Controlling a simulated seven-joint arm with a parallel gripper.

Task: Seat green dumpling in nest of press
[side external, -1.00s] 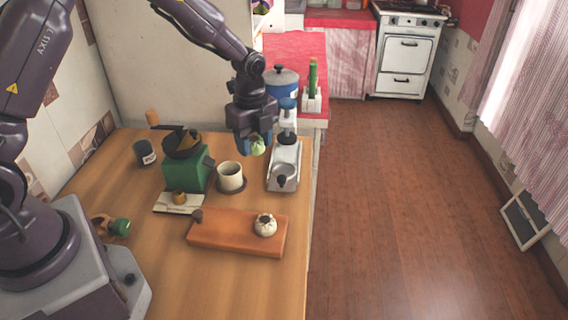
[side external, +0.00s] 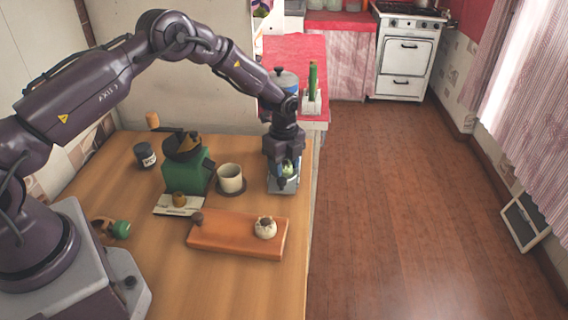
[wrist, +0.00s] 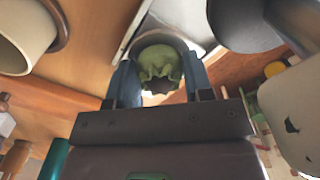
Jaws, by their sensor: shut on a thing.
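The green dumpling (side external: 287,169) is between the fingers of my gripper (side external: 286,172), at the press (side external: 283,188). In the wrist view the pleated pale green dumpling (wrist: 158,62) is held between the two blue fingers of my gripper (wrist: 159,78). A grey curved rim of the press's nest (wrist: 176,38) shows just around and beyond the dumpling. I cannot tell whether the dumpling touches the nest's floor. In the side view my gripper and wrist hide most of the press.
A wooden board (side external: 222,234) in front carries a white dumpling (side external: 265,228). A dark jar (side external: 145,155) stands at the back left. The counter's right edge is close.

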